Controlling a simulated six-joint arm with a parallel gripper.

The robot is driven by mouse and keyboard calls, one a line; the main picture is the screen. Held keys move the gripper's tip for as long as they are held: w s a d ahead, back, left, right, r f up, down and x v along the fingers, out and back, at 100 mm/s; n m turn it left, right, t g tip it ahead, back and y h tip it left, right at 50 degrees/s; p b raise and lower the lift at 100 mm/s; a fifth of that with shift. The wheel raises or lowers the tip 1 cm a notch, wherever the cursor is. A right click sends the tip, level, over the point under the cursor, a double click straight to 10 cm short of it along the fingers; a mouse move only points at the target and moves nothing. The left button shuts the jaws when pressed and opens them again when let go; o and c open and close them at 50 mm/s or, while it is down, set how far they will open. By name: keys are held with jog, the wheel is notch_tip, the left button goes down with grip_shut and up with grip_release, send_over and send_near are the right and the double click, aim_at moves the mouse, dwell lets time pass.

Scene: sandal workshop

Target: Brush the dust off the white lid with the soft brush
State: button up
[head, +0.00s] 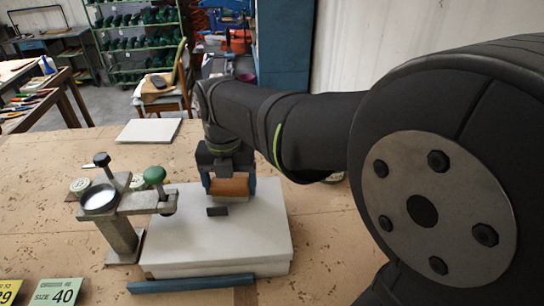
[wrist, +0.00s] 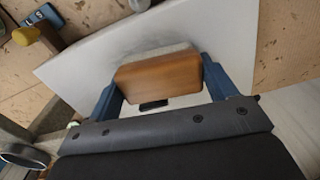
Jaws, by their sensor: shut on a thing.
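The white lid (head: 255,225) lies flat on a low white box on the bench; it also fills much of the wrist view (wrist: 85,65). My gripper (head: 229,188) is over the lid, its blue fingers shut on the sides of the soft brush (head: 229,189). The brush has an orange-brown wooden back and pale bristles, clearer in the wrist view (wrist: 158,75). The bristles are at or very near the lid; contact is not certain. A greyish dusty smear shows on the lid beside the bristles. A small black piece (head: 217,211) is on or just above the lid near the brush.
A blue bar (head: 190,284) lies along the box's front. Size cards (head: 57,292) lie front left. A white board (head: 148,131) lies behind. The bench's right is mostly clear.

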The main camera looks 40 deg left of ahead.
aim_at(211, 186)
jog(key=shift+s+a+f, duration=0.1)
jog(key=shift+s+a, duration=1.4)
jog(key=shift+w+a, duration=0.45)
jog(key=shift+w+a, duration=0.4)
jog(key=shift+w, duration=0.05)
jog(key=shift+w+d, duration=1.5)
jog(key=shift+d, duration=0.05)
